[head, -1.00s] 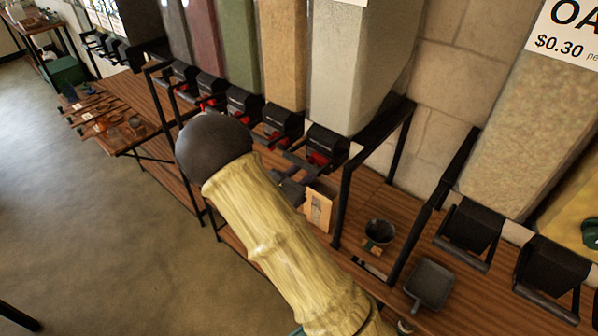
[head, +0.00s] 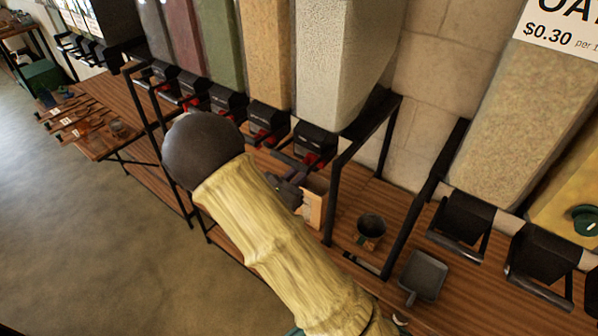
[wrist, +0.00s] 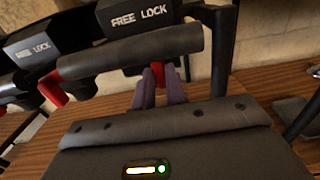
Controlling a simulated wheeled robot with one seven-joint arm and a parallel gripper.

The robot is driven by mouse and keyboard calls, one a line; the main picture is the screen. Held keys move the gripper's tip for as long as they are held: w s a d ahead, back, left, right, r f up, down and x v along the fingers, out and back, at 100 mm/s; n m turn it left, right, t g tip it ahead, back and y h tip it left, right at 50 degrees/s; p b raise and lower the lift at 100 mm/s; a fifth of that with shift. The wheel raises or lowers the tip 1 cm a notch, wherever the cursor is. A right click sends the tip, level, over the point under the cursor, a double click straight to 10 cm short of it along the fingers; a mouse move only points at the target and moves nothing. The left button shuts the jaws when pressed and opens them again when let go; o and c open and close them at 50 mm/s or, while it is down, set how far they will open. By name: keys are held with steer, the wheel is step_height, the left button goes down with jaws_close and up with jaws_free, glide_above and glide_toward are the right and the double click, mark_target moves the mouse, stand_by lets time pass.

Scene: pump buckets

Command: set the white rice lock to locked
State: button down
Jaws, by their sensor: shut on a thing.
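The pale, grainy bin (head: 345,60), likely the white rice, stands above a black dispenser (head: 315,140) with a red lever (head: 306,161). In the wrist view the dispenser's lock box (wrist: 140,17) reads "FREE LOCK", above a thick dark bar (wrist: 125,55). My gripper (wrist: 160,72) reaches under this bar from the front. Its two dark fingers are close together at the red lever (wrist: 133,71), shut on it. The fingertips are partly hidden by the bar, and the lock's setting cannot be told. In the head view my gripper is partly hidden behind my arm.
Another dispenser (wrist: 32,48) with a red lever is close on the left. A black frame post (wrist: 221,60) stands close on the right. A dark cup (head: 371,226) and a scoop (head: 424,274) rest on the wooden shelf. Open floor (head: 80,230) lies left.

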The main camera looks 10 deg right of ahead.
steer(key=shift+s+d+f, duration=0.1)
steer(key=shift+d, duration=0.05)
steer(key=c, duration=1.4)
jaws_free()
steer(key=shift+s, duration=0.15)
steer(key=shift+c, duration=0.2)
steer(key=b+v, duration=0.5)
steer(key=v, duration=1.2)
steer(key=shift+a, duration=0.25)
